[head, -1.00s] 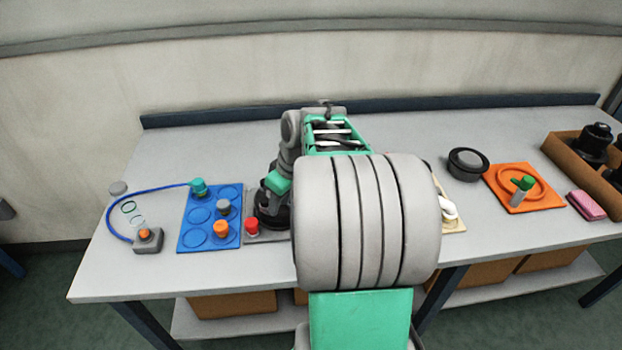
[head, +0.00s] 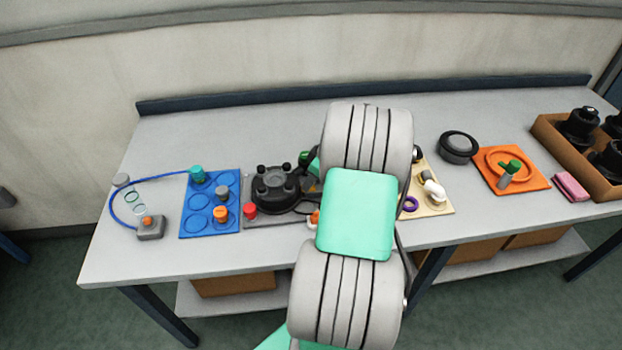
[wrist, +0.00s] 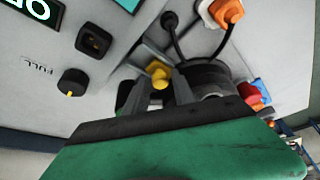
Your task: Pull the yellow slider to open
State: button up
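A small yellow piece (wrist: 160,75), which looks like the slider, shows in the wrist view just beyond my fingertips. It sits beside dark and grey parts at the edge of a grey panel. My gripper (wrist: 157,90) reaches toward it with its two fingers apart, one on each side of it in the picture. I cannot tell whether the fingers touch it. In the head view my own arm hides the gripper and the yellow piece.
The grey panel carries a black knob (wrist: 72,82) and a black socket (wrist: 93,41). On the table stand a blue tray (head: 228,178), a black round unit (head: 274,190), an orange plate (head: 532,181), a black ring (head: 458,147) and a brown box (head: 560,158).

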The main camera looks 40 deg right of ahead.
jog(key=shift+c, duration=0.2)
grip_shut()
dwell(1.1)
